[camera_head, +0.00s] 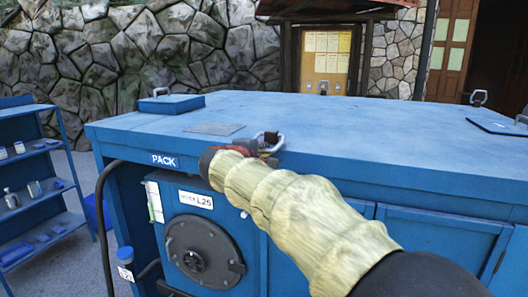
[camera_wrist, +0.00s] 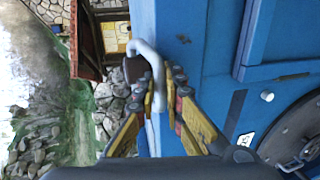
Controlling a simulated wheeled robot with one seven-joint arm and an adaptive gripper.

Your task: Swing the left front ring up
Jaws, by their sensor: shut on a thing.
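The left front ring (camera_head: 277,143), a pale grey metal loop, is at the front edge of the blue cabinet's top (camera_head: 340,140). In the wrist view the ring (camera_wrist: 147,51) shows as a curved bar passing between my fingers. My gripper (camera_head: 246,147) reaches in from the right in the head view, its sleeved arm covering part of the cabinet front. In the wrist view my gripper (camera_wrist: 165,80) has its yellow fingers closed on the ring. The fingers hide the ring's lower part and its mount, so its exact tilt is hard to tell.
A small blue lid (camera_head: 171,104) with a ring stands at the top's back left. Another ring (camera_head: 478,98) is at the back right. A round dark hatch (camera_head: 204,251) is on the front. A blue shelf (camera_head: 38,180) with jars stands left. The top's middle is clear.

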